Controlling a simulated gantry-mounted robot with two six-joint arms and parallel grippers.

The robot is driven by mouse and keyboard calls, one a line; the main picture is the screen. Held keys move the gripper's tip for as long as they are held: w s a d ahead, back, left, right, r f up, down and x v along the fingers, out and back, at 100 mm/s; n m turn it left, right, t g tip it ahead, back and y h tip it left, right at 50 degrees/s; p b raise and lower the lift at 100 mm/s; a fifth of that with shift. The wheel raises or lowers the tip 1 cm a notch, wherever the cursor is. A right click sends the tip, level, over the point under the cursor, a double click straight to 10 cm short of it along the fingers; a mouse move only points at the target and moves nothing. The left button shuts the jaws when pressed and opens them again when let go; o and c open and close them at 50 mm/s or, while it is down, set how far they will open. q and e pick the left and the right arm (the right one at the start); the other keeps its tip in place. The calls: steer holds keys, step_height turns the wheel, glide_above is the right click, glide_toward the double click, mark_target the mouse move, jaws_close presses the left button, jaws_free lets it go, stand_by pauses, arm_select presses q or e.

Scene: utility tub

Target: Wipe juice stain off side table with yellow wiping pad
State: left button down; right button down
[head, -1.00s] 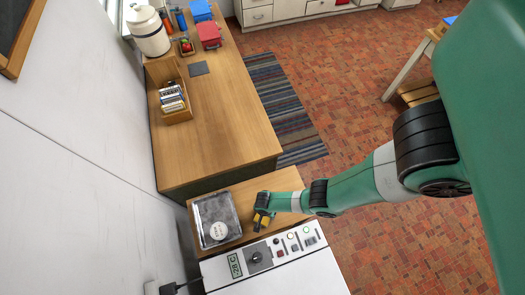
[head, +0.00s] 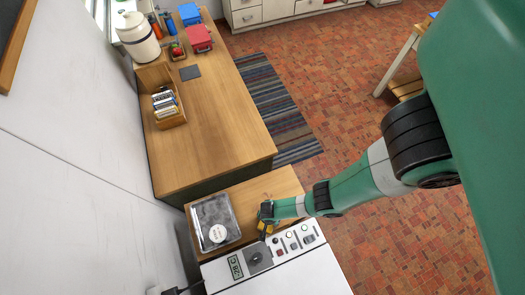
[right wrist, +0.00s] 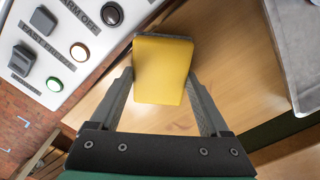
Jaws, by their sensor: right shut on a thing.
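My right gripper (head: 266,216) is shut on the yellow wiping pad (head: 264,228). In the right wrist view the pad (right wrist: 163,72) sits between the two fingers (right wrist: 162,90), low over the wooden side table (right wrist: 245,75); I cannot tell whether it touches the top. In the head view the pad is over the front part of the side table (head: 278,184), beside the white control panel. I cannot make out the juice stain in either view; the pad and gripper cover part of the tabletop. My left gripper is not in view.
A grey tray (head: 203,203) with a round white item lies on the side table's left. The white machine (head: 290,272) with knobs and buttons borders the front. A larger wooden desk (head: 215,120) with a box of bottles stands behind. The side table's right part is clear.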

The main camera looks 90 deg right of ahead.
mark_target(262, 203)
steer(key=shift+s+d, duration=0.15)
steer(key=shift+s, duration=0.35)
steer(key=shift+w+d+f, duration=0.1)
steer(key=shift+w+d, duration=0.2)
steer(key=shift+d, duration=0.15)
steer(key=shift+w+d, duration=0.35)
steer(key=shift+d, duration=0.25)
steer(key=shift+w+d, duration=0.3)
steer(key=shift+d, duration=0.25)
steer(key=shift+w+d+b, duration=0.35)
steer(key=shift+d+b, duration=0.05)
steer(key=shift+d, duration=0.25)
steer(key=shift+w+d+b, duration=0.3)
steer(key=shift+d+b, duration=0.1)
steer(key=shift+d, duration=0.2)
steer(key=shift+w+d+b, duration=0.2)
steer(key=shift+w+d, duration=0.1)
steer(key=shift+d, duration=0.3)
steer(key=shift+w+d+b, duration=0.2)
steer(key=shift+w+d, duration=0.05)
steer(key=shift+d, duration=0.35)
steer(key=shift+w+d, duration=0.3)
steer(key=shift+d, duration=0.3)
